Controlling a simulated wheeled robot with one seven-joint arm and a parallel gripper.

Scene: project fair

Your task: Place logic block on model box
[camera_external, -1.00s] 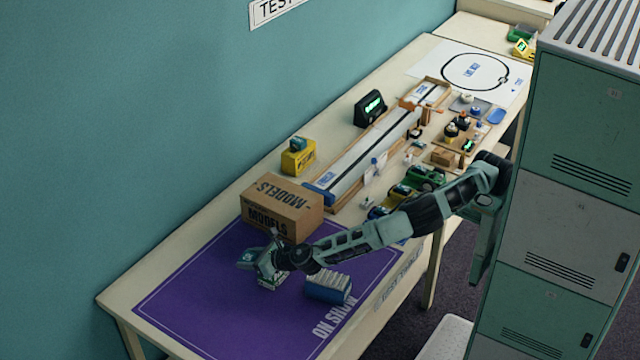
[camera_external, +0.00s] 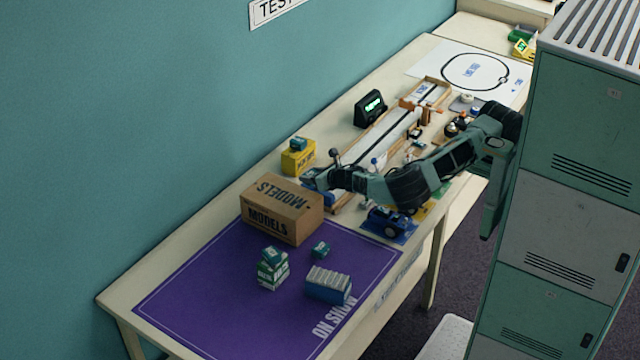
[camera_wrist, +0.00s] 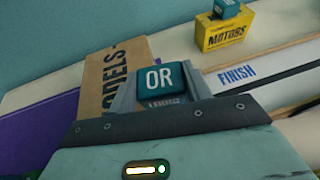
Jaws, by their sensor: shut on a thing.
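My gripper (camera_wrist: 160,90) is shut on a teal logic block (camera_wrist: 162,77) marked "OR" in the wrist view. In the external view my gripper (camera_external: 316,180) is above the table, just beyond the right back corner of the model box; the held block is too small to make out there. The brown cardboard model box (camera_external: 270,223), marked "MODELS", stands upright at the back edge of the purple mat; its side also shows in the wrist view (camera_wrist: 100,80). A stack of green-and-white blocks (camera_external: 272,268) and a loose teal block (camera_external: 320,250) are on the mat.
The purple "ON SHOW" mat (camera_external: 205,290) has free room at left. A yellow "MOTORS" box (camera_external: 298,160) with a teal block on top stands behind. A long track (camera_external: 375,145) and a blue car (camera_external: 386,222) are to the right.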

